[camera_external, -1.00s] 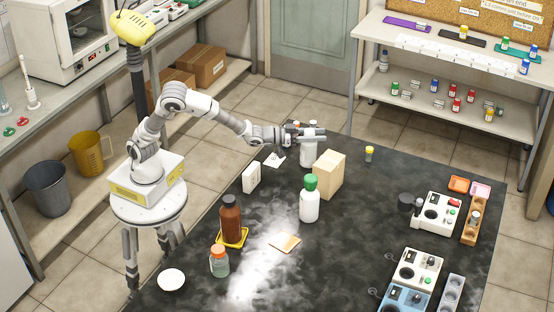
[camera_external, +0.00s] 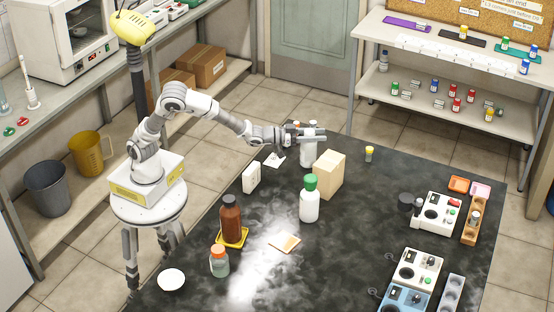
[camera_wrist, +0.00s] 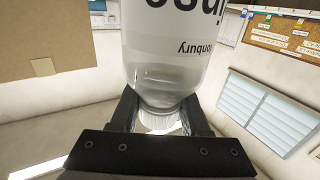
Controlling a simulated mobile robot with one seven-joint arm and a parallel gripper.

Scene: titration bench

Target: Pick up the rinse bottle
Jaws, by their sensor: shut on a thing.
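The rinse bottle (camera_external: 308,152) is a pale bottle near the far left edge of the black bench in the external view. My gripper (camera_external: 299,135) reaches it from the left, near its top. In the wrist view the bottle (camera_wrist: 178,45) is clear at its rounded shoulder, with a white label whose dark lettering appears upside down. A white ribbed cap shows below the shoulder. The two dark fingers of my gripper (camera_wrist: 160,118) are shut on the bottle, one on each side of this narrow end. Whether its base touches the bench cannot be told.
A tan box (camera_external: 328,174) and a white bottle with a green cap (camera_external: 309,202) stand close in front. A small white box (camera_external: 251,177) stands to the left. A brown bottle (camera_external: 231,217) is farther forward. The middle right of the bench is mostly clear.

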